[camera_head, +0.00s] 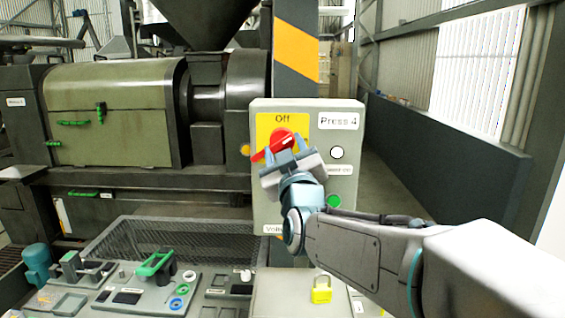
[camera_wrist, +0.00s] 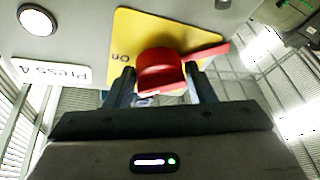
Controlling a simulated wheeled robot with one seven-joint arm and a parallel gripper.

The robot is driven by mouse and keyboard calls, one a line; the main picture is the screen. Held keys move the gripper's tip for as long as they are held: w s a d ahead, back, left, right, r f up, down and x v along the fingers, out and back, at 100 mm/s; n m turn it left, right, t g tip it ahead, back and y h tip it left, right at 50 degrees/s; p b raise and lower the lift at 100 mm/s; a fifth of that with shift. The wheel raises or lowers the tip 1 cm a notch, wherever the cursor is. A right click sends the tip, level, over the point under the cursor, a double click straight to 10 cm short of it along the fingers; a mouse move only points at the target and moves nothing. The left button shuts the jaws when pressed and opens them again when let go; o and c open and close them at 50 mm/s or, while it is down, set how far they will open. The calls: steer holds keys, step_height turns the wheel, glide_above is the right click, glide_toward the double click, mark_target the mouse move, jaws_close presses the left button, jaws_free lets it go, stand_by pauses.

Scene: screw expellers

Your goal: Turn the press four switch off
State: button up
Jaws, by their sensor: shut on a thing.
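The press four switch is a red rotary handle (camera_head: 273,147) on a yellow plate (camera_head: 262,123) marked "Off" at the top, on a grey box labelled "Press 4" (camera_head: 338,121). The handle lies aslant, its lower end to the left. My gripper (camera_head: 284,152) is shut on it, covering the plate's lower right. In the wrist view, upside down, my gripper (camera_wrist: 161,82) has a finger on each side of the red handle (camera_wrist: 160,70). One end sticks out at the right. An "On" mark shows on the yellow plate (camera_wrist: 135,35).
A white round lamp (camera_head: 337,153) and a green button (camera_head: 334,201) sit on the box's right side. Below is a bench with a yellow padlock (camera_head: 321,290) and a green-handled tool (camera_head: 155,263). The press machine (camera_head: 115,110) stands at the left. The aisle at the right looks clear.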

steer(key=n+b, duration=0.1)
steer(key=n, duration=0.1)
steer(key=n+g+y, duration=0.1)
steer(key=shift+d+n+b, duration=0.2)
steer(key=shift+n+b, duration=0.2)
steer(key=n, duration=0.1)
steer(key=n+g+y, duration=0.1)
steer(key=n, duration=0.1)
steer(key=shift+d+r+b, duration=0.1)
steer(key=shift+r+b, duration=0.2)
steer(key=shift+b, duration=0.1)
steer(key=n, duration=0.1)
steer(key=n+g, duration=0.1)
steer(key=shift+r+n+p, duration=0.3)
steer(key=shift+p, duration=0.1)
steer(key=shift+r+n+g+p, duration=0.15)
steer(key=shift+n+g+p, duration=0.35)
steer(key=shift+n+p, duration=0.6)
steer(key=shift+n, duration=0.4)
steer(key=o, duration=0.9)
